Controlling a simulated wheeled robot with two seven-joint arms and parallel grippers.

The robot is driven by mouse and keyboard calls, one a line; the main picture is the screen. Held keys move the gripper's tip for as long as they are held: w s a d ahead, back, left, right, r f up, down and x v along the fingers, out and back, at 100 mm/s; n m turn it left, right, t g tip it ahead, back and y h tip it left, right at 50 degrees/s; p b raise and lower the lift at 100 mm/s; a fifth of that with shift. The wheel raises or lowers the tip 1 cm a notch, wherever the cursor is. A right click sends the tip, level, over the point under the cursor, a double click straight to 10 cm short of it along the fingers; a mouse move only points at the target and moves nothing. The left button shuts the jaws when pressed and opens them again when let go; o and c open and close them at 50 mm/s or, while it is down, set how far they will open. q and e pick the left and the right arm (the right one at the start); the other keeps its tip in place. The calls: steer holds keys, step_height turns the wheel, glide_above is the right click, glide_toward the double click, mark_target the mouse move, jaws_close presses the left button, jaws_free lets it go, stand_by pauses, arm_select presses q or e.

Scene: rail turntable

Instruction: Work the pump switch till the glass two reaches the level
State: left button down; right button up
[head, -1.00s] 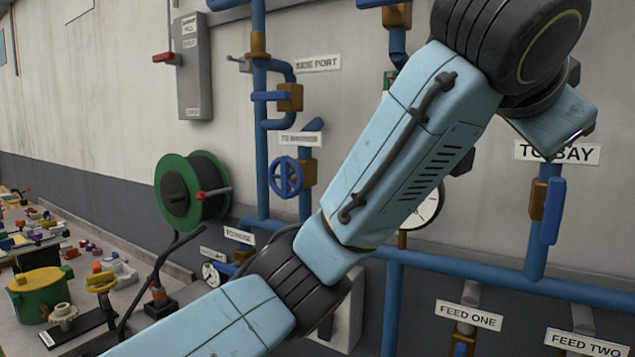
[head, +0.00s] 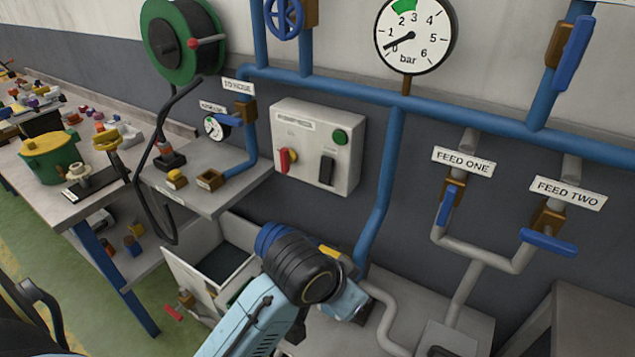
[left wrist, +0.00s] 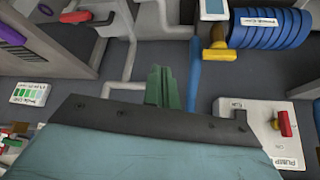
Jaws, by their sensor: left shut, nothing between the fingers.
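The pump switch (left wrist: 284,123) is a red lever on a pale plate marked PUMP, at the right of the left wrist view. My left gripper's green fingers (left wrist: 164,88) are shut and empty, pointing away from the camera. They are left of the switch and apart from it. In the head view my left arm is low at bottom centre, and its fingers are hidden there. I cannot pick out glass two in either view. My right gripper is not in view.
A blue ribbed drum (left wrist: 270,28) has a yellow handle (left wrist: 217,46). A wall box (head: 318,148) carries a red switch, a green button and a black rocker. Blue pipes, a gauge (head: 415,35), and feed valves line the wall. A cluttered bench (head: 60,205) stands left.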

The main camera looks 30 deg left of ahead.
arm_select(q)
steer(key=s+a+f+n+g+y, duration=0.15)
steer(key=s+a+f, duration=0.35)
steer(key=s+f, duration=0.7)
steer(key=s+a+f+g+b, duration=0.15)
steer(key=s+f, duration=0.25)
steer(key=f, duration=1.1)
steer(key=s+f+g+b, duration=0.1)
steer(key=s+f+b, duration=0.25)
steer(key=f, duration=1.05)
steer(key=s+a+f+g+b, duration=0.1)
steer(key=s+a+f+b, duration=0.1)
steer(key=s+f, duration=1.2)
steer(key=shift+s+a+f+b, duration=0.2)
steer(key=shift+s+a+b, duration=0.2)
steer(key=shift+s+a, duration=0.1)
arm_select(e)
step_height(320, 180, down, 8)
arm_select(q)
steer(key=shift+w+y, duration=0.1)
steer(key=shift+y, duration=0.15)
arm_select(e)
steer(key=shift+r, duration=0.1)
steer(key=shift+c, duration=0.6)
